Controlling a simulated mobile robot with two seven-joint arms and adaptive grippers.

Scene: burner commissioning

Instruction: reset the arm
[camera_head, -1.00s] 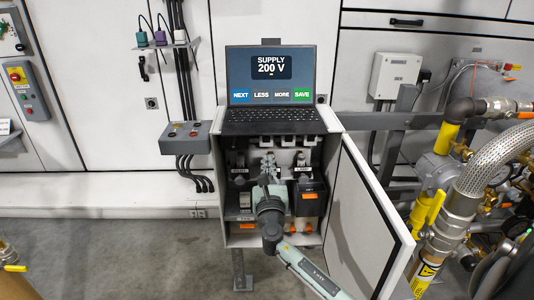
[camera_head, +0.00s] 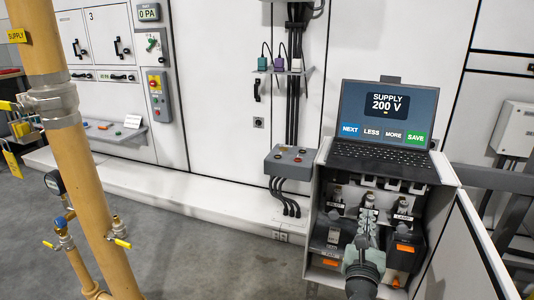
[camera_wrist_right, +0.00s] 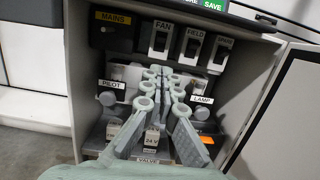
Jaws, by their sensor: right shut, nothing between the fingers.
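My right gripper (camera_head: 368,222) is in front of the open grey control cabinet (camera_head: 316,220). In the right wrist view its fingers (camera_wrist_right: 163,82) are together and empty, pointing into the cabinet between the PILOT label (camera_wrist_right: 112,85) and the LAMP label (camera_wrist_right: 203,100). The fingers hide part of the cabinet's middle, and I cannot tell whether they touch anything. The 24 V part (camera_wrist_right: 152,140) shows below them. My left gripper is not in view.
A laptop (camera_head: 385,120) reading SUPPLY 200 V stands on the cabinet. The cabinet door (camera_head: 465,250) hangs open at right. A grey button box (camera_head: 292,160) is at left. A tan pipe (camera_head: 75,150) with valves rises at far left. Grey floor between is clear.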

